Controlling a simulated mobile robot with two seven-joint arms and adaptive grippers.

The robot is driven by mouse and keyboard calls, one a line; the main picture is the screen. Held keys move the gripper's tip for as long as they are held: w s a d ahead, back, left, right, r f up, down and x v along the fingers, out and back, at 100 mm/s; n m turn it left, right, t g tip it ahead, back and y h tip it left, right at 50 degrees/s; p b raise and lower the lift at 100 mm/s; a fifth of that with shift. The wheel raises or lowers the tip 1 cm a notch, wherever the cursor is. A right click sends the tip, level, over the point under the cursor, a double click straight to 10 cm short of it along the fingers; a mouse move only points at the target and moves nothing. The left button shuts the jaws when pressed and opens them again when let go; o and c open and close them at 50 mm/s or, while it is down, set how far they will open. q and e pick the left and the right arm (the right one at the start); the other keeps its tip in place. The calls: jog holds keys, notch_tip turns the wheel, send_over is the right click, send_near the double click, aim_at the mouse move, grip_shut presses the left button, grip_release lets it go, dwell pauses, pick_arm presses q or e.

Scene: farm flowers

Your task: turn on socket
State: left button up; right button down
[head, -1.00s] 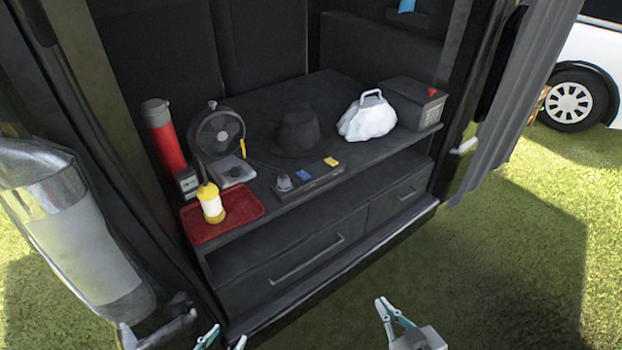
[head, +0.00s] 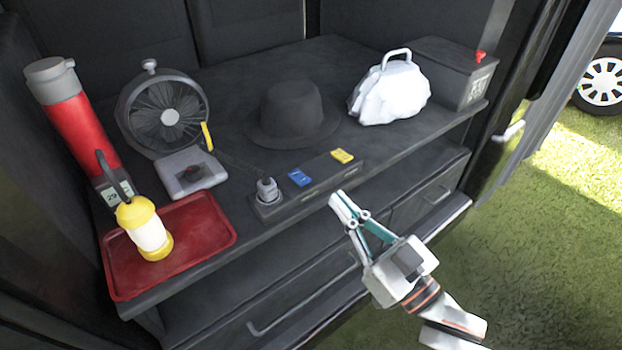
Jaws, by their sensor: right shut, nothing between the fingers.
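The socket strip (head: 318,181) is a long dark bar along the front edge of the dark counter. It carries a blue switch (head: 300,178) near its middle and a yellow switch (head: 342,156) at its right end. A grey plug (head: 267,191) stands upright at its left end. My right gripper (head: 341,203) is shut and empty, its fingertips just in front of the strip's right half, below the yellow switch. I cannot tell whether it touches the strip. My left gripper is out of view.
A red tray (head: 205,228) holds a yellow lantern (head: 149,234) at left. Behind are a red flask (head: 72,125), a fan (head: 165,112), a small grey device (head: 190,173), a black hat (head: 290,108), a white bag (head: 392,92) and a dark box (head: 452,75). Drawers lie below the counter.

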aim_at(299, 177)
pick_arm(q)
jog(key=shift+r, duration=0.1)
pick_arm(e)
jog(key=shift+r, duration=0.15)
jog(key=b+x, duration=0.1)
jog(key=x, duration=0.8)
jog(key=shift+w+a+f+b, duration=0.15)
jog(key=shift+f+b, duration=0.05)
jog(key=shift+b, duration=0.15)
notch_tip(299, 177, down, 3)
jog(key=shift+w+a+r+b, duration=0.15)
jog(key=shift+r+b, duration=0.1)
jog(key=shift+b, duration=0.4)
jog(key=shift+f+b, duration=0.4)
jog(key=shift+f, duration=0.2)
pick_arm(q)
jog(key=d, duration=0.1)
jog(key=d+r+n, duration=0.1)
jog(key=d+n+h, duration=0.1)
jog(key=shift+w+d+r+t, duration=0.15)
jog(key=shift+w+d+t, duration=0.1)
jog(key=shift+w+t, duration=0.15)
pick_arm(e)
jog(key=shift+r, duration=0.1)
